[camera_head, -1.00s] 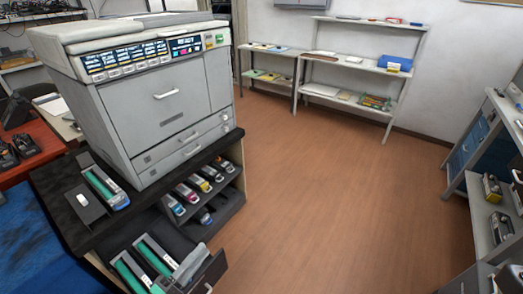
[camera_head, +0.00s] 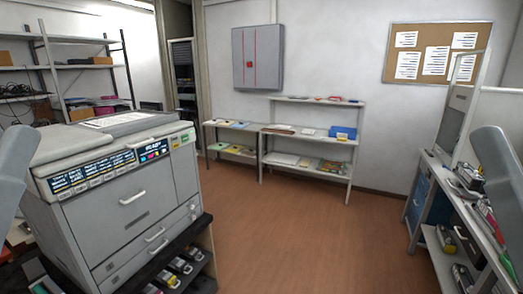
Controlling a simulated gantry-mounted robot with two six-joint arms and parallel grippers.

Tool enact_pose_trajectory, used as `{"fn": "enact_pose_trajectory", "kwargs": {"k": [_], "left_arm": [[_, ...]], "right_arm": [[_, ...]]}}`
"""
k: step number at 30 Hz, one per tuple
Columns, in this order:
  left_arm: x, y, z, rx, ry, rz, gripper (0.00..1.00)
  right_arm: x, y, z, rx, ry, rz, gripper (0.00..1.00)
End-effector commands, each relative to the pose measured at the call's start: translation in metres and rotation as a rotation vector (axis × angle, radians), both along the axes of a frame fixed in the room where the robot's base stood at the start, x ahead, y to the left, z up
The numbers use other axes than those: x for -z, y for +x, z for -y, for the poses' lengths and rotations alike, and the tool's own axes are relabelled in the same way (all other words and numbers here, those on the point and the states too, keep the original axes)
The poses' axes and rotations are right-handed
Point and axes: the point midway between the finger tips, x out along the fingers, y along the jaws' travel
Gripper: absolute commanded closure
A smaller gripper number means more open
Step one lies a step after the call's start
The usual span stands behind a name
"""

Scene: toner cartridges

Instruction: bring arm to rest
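A grey part of my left arm (camera_head: 12,160) shows at the left edge, beside the printer. A grey part of my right arm (camera_head: 498,175) shows at the right edge, in front of the right-hand shelving. No fingertips of either gripper are in view. Several toner cartridges (camera_head: 180,265) lie in the dark rack under the printer, partly cut off by the bottom edge.
The large grey printer (camera_head: 135,200) stands at the left on a dark stand (camera_head: 195,237). A low shelf unit (camera_head: 305,140) with folders and a blue box (camera_head: 342,132) stands by the back wall. Loaded shelving (camera_head: 440,190) lines the right. The brown floor (camera_head: 300,235) between is clear.

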Motion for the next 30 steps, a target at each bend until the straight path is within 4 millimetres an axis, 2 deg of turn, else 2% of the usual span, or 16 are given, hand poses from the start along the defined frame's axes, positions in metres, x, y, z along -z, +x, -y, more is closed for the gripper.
{"fn": "enact_pose_trajectory", "kwargs": {"k": [1,5,15,18,21,23,30], "left_arm": [[-0.042,0.001,0.0,0.001,-0.001,-0.001,0.73],[-0.097,0.001,0.0,0.002,0.0,-0.003,0.73],[-0.266,0.002,0.0,0.003,-0.001,-0.004,0.73],[-0.305,0.002,0.0,0.003,-0.001,-0.005,0.73],[-0.33,0.002,0.0,0.003,-0.001,-0.005,0.73],[-0.337,0.003,0.0,0.003,-0.001,-0.005,0.73],[-0.336,0.002,0.0,0.003,-0.001,-0.005,0.73]], "right_arm": [[-0.042,0.0,0.0,0.0,0.0,0.0,0.5],[-0.098,0.0,0.0,0.0,0.0,-0.001,0.5],[-0.267,0.001,0.0,0.0,0.0,-0.001,0.5],[-0.306,0.001,0.0,0.0,0.0,-0.001,0.5],[-0.331,0.001,0.0,0.0,0.0,-0.001,0.5],[-0.338,0.001,0.0,0.0,0.0,-0.001,0.5],[-0.337,0.001,0.0,0.0,0.0,-0.002,0.5]]}}
